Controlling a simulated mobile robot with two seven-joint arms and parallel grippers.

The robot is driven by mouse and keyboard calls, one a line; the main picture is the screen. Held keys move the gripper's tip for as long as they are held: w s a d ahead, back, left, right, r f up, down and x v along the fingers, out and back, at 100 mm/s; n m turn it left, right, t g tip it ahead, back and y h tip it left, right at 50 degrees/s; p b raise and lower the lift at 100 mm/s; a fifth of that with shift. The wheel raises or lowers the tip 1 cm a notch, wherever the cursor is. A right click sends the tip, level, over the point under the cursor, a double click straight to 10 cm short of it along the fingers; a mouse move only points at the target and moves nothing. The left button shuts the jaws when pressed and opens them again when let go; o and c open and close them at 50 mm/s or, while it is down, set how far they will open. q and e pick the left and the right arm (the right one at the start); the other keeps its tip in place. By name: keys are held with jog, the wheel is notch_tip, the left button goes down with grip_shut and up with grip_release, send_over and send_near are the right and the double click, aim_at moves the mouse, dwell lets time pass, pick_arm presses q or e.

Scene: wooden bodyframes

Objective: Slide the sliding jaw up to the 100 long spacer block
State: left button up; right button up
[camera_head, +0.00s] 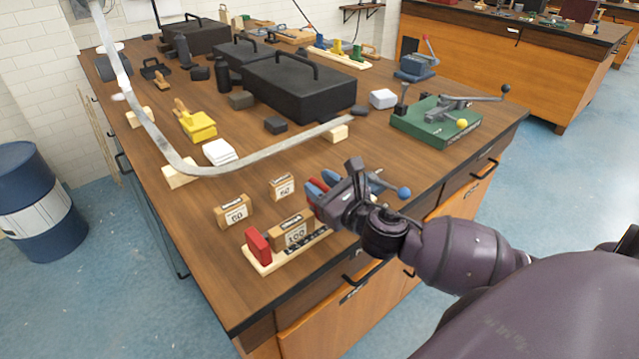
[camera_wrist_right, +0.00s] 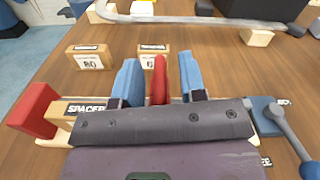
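The wooden gauge base (camera_head: 262,264) lies near the table's front edge, with a red fixed jaw (camera_head: 258,243) at its left end. The 100 long spacer block (camera_head: 295,234) stands on it beside the fixed jaw; in the right wrist view its top (camera_wrist_right: 87,108) is partly hidden by my gripper. The red sliding jaw (camera_wrist_right: 159,80) is to the right of the block and stands between the two blue fingers of my right gripper (camera_wrist_right: 160,82). The fingers are apart, with a visible gap at the jaw's right side. Any gap between jaw and block is hidden. My left gripper is not in view.
Two shorter spacer blocks (camera_head: 235,211) (camera_head: 283,187) stand behind the base. A blue clamp handle (camera_wrist_right: 286,128) is at its right end. A long bent metal bar (camera_head: 240,159) lies on wooden blocks farther back. A green vise fixture (camera_head: 436,120) and black toolbox (camera_head: 300,88) stand beyond.

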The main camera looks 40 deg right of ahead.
jog(key=shift+w, duration=0.35)
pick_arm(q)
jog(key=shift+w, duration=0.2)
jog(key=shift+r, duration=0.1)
pick_arm(e)
grip_shut()
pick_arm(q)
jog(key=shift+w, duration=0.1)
